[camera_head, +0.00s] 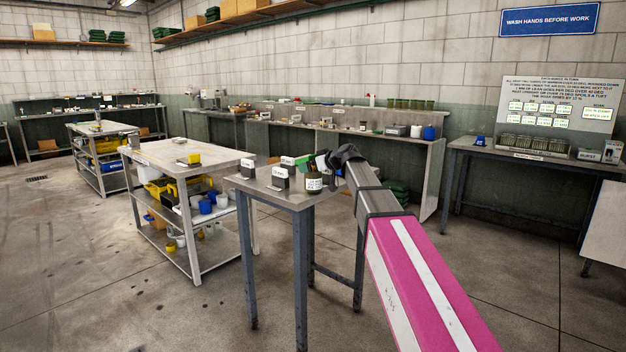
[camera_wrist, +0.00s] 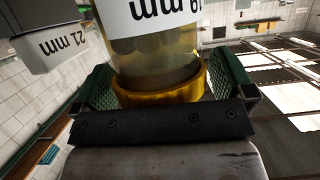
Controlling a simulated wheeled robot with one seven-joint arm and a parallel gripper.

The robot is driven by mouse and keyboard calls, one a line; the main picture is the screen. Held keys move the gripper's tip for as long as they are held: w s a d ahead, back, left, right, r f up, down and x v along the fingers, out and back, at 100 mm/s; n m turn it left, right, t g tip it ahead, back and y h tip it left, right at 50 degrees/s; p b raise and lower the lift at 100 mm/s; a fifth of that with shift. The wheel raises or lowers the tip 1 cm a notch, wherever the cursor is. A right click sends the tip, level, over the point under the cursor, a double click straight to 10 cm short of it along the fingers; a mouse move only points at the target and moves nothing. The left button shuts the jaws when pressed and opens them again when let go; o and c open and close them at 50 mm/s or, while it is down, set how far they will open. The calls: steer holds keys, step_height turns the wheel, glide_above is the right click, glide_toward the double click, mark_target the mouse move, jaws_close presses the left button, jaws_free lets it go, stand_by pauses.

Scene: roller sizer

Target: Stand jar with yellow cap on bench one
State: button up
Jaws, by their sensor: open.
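The jar (camera_head: 314,183) stands on the small grey table, with a white label on its side. In the wrist view, which is upside down, the clear jar (camera_wrist: 150,50) shows its yellow cap (camera_wrist: 162,96) and yellowish contents. My gripper (camera_head: 316,163) is at the cap from above. Its green-padded fingers (camera_wrist: 165,88) are open, one on each side of the cap. I cannot tell whether either pad touches it. I cannot tell from a marking which bench is bench one.
The small table (camera_head: 287,198) also holds grey labelled blocks (camera_head: 281,177) close to the jar; one grey block (camera_wrist: 50,48) shows beside it in the wrist view. A two-shelf workbench (camera_head: 168,158) stands to the left. A wall bench (camera_head: 480,149) stands at right. Open floor lies in front.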

steer(key=shift+r, duration=0.1)
steer(key=c, duration=1.5)
